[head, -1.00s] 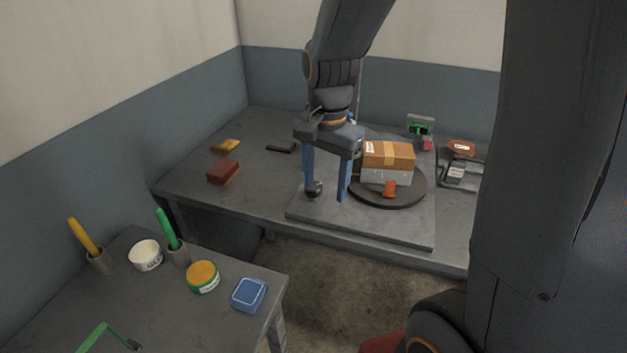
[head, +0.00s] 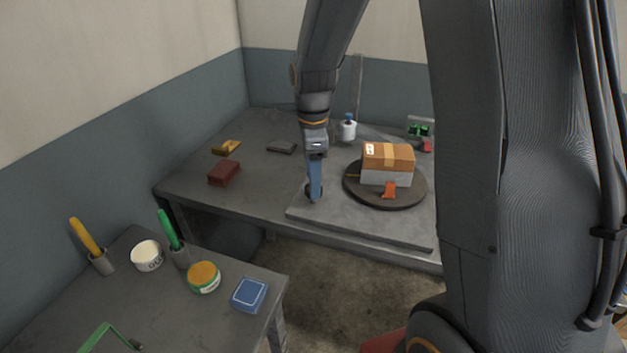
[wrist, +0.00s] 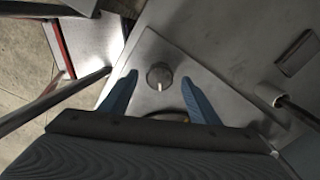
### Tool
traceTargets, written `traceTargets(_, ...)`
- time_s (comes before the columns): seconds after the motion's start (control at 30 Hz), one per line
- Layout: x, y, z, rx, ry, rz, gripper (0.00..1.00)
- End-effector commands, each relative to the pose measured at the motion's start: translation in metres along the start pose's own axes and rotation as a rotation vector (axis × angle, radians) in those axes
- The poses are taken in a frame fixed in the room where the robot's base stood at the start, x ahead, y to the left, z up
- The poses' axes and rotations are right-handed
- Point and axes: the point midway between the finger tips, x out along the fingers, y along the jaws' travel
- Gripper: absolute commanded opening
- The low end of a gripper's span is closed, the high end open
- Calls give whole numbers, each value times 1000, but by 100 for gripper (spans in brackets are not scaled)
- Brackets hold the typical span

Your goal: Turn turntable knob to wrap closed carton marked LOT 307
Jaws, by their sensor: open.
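The carton (head: 388,157) has a brown top with a tape band and a white label too small to read. Its lower part is grey, and it sits on the round dark turntable (head: 416,196). An orange piece (head: 389,190) is at its front. The knob (wrist: 159,76) is round and grey with a pale pointer mark, on the grey base plate (head: 360,221) left of the turntable. My gripper (head: 315,198) is over the knob. In the wrist view its blue fingers (wrist: 157,92) are open, one on each side of the knob with gaps. In the head view the fingers mostly hide the knob.
On the bench lie a dark red block (head: 223,172), a yellow piece (head: 226,147) and a dark flat item (head: 281,147). A white bottle with a blue cap (head: 348,130) stands behind the plate. A nearer table holds a blue box (head: 249,294) and an orange-lidded tub (head: 204,277).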

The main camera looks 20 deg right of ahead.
Motion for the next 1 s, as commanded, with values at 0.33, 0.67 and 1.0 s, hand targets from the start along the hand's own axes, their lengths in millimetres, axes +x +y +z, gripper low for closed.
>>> traceTargets(0.33,18,0,0,-1,0,0,56)
traceTargets(0.67,17,0,0,-1,0,0,25)
traceTargets(1.0,17,0,0,-27,0,0,15)
